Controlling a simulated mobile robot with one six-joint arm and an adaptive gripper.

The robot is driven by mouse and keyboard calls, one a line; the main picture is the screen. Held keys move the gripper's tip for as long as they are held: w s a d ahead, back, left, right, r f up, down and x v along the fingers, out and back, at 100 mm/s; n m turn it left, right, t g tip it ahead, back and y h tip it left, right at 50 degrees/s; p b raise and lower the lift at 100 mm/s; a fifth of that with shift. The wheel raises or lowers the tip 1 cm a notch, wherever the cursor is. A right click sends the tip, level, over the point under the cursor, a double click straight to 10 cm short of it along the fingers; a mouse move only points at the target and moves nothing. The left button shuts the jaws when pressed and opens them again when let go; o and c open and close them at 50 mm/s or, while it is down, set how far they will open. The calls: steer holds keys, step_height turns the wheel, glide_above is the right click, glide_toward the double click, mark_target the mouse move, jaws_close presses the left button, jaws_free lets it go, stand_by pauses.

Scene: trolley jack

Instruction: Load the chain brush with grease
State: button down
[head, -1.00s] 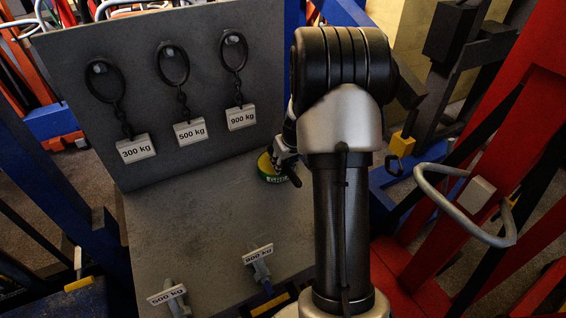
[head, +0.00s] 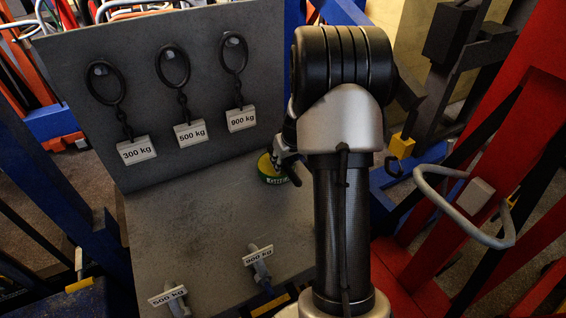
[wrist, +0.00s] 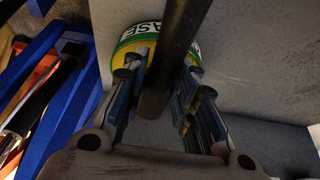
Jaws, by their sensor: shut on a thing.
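A round yellow and green grease tin (head: 272,168) stands on the grey panel, below the hanging tags in the head view. In the wrist view the tin (wrist: 131,42) shows just beyond the fingertips, with part of its "GREASE" label. My gripper (wrist: 163,78) is shut on a dark rod (wrist: 181,48), which looks like the chain brush's handle. The rod runs between the fingers and crosses in front of the tin. The brush's bristle end is not visible, so I cannot tell whether it touches the grease. In the head view my gripper (head: 285,158) is beside the tin, partly hidden by my arm.
Chains with rings hang on the upright board, tagged 300 kg (head: 137,150), 500 kg (head: 190,132) and 900 kg (head: 242,118). Tagged handles, 500 kg (head: 167,296) and 900 kg (head: 258,254), are at the lower panel edge. Red frames with a grey handle (head: 463,210) stand right.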

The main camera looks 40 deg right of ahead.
steer(key=shift+r+p, duration=1.65)
steer(key=shift+r, duration=1.35)
